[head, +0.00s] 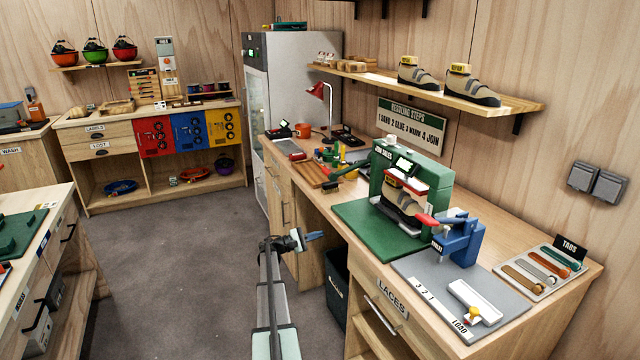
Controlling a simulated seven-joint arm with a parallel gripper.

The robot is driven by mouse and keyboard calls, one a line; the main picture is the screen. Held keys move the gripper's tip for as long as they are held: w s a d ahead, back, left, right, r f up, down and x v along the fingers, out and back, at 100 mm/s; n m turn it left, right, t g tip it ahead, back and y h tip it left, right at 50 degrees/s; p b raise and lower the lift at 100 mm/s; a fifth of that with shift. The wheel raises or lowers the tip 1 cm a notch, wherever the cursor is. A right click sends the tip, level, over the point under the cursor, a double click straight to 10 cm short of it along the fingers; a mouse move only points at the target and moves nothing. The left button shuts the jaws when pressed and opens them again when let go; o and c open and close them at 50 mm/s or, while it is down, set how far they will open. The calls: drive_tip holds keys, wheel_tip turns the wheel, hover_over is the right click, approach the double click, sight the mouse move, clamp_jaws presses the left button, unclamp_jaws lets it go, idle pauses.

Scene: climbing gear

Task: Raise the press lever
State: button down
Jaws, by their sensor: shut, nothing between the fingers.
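A green press (432,165) stands on the bench at the right, with a climbing shoe (402,203) under its red and white pad. A blue bench device (459,243) with a red-tipped handle (428,219) stands just right of the press. I cannot tell for certain which handle is the press lever. My gripper (315,236) is shut and empty, its blue fingers pointing right, in front of the bench and apart from both handles.
A green mat (365,232) lies under the press. A grey board (420,268) with a white tray (474,303) is nearer me. Small tools and a red lamp (318,89) stand farther back on the bench. A dark bin (337,285) stands below. The floor left of my arm is clear.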

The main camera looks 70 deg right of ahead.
drive_tip(key=w+r+n+g+h, duration=0.4)
drive_tip(key=w+r+n+h, duration=0.2)
drive_tip(key=r+n, duration=0.4)
drive_tip(key=shift+w+d+r, duration=0.2)
drive_tip(key=shift+d, duration=0.15)
drive_tip(key=shift+d+r, duration=0.1)
drive_tip(key=x, duration=1)
drive_tip(key=shift+r, duration=0.1)
wheel_tip(320, 180, up, 2)
drive_tip(key=shift+r, duration=0.9)
